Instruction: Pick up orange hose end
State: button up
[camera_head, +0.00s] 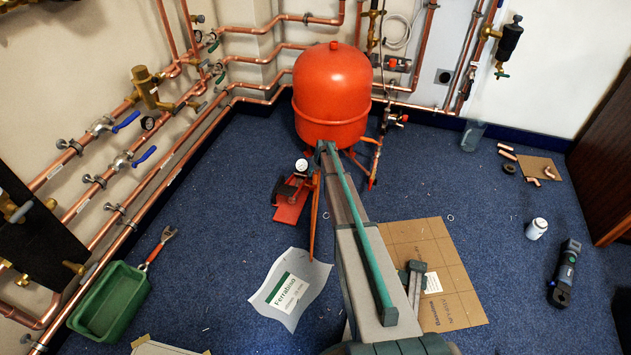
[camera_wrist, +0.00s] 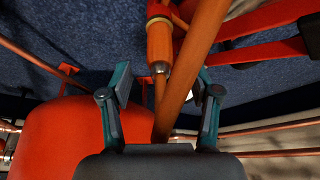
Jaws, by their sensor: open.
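The orange hose end (camera_wrist: 159,42) has a metal collar and shows near the top middle of the wrist view. A thicker orange length of hose (camera_wrist: 195,60) passes beside it and runs down between my fingers. My gripper (camera_wrist: 163,80) is open, with one teal-edged finger on each side of the hose and gaps on both sides. I cannot tell how far the hose end is from the fingertips in depth. In the head view an orange hose (camera_head: 315,215) hangs beside my arm. The hose end there is hidden or too small to tell.
The red tank (camera_head: 333,95) stands just behind my gripper and fills the lower left of the wrist view (camera_wrist: 60,140). A red hand pump (camera_head: 292,205) with a gauge stands left of my arm. Copper pipes (camera_head: 230,100) line the walls. A cardboard sheet (camera_head: 455,290) lies right.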

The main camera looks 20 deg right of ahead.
aim_at(316, 178)
jog(key=shift+b+x, duration=1.25)
jog(key=shift+x, duration=1.55)
jog(key=shift+s, duration=0.15)
grip_shut()
